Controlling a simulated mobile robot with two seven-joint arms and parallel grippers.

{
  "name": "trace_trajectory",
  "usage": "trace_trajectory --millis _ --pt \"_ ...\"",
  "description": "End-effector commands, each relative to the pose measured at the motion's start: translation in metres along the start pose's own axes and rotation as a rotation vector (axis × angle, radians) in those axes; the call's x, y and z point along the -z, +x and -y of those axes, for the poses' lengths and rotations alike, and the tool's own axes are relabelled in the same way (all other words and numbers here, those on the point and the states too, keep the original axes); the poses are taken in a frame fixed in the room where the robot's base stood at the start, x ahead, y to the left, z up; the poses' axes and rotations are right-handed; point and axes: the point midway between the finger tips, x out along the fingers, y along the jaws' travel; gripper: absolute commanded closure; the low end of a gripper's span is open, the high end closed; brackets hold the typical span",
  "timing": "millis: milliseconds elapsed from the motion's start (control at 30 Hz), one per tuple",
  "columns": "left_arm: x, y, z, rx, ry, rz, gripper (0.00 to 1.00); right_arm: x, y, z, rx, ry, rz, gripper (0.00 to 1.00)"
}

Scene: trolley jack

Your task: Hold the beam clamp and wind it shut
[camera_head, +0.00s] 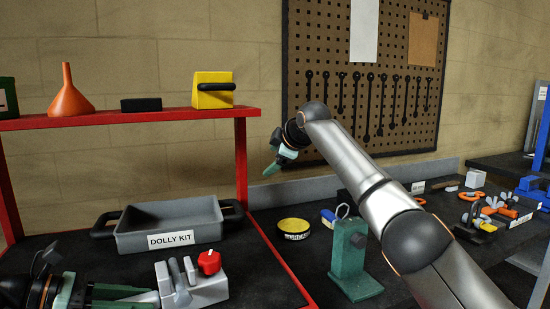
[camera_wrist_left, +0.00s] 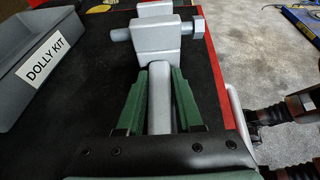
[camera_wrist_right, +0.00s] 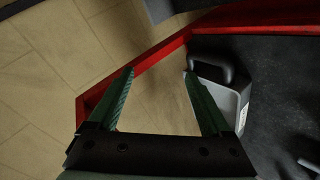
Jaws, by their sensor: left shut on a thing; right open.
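The grey beam clamp (camera_head: 195,292) is low in the head view, with upright jaws and a red knob (camera_head: 209,262) at its right. My left gripper (camera_head: 128,292) is shut on its grey bar. In the left wrist view the bar stands between the green fingers (camera_wrist_left: 161,75), and the clamp body (camera_wrist_left: 157,47) has a cross screw with a hex end (camera_wrist_left: 197,28). The red knob cannot be made out there. My right gripper (camera_head: 280,162) is up beyond the trolley's right side, pointing down-left. In the right wrist view its fingers (camera_wrist_right: 158,76) are apart and empty.
A grey DOLLY KIT tray (camera_head: 168,240) with black handles lies behind the clamp. A red-framed shelf (camera_head: 150,117) stands above it. The dark top around the clamp looks clear.

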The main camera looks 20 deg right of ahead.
Motion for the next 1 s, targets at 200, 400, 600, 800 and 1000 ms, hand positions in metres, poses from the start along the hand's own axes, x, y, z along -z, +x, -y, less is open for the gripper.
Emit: trace_trajectory --millis 200,400,600,800,1000 --pt "-0.001 -0.001 -0.001 -0.002 0.001 0.0 1.0 -0.004 0.0 -0.004 -0.015 0.015 -0.002 0.17" --pt "-0.001 -0.001 -0.001 -0.002 0.001 0.0 1.0 -0.004 0.0 -0.004 -0.015 0.014 -0.002 0.17" --pt "-0.001 -0.001 -0.001 -0.002 0.001 0.0 1.0 0.006 -0.009 -0.029 -0.128 -0.09 0.011 0.17" --pt "-0.001 -0.001 -0.001 -0.003 0.001 0.0 1.0 0.057 -0.053 -0.104 -0.513 -0.478 0.069 0.17" --pt "0.0 -0.001 -0.001 -0.003 0.001 0.0 1.0 0.15 -0.122 -0.145 -0.935 -0.948 0.108 0.17"
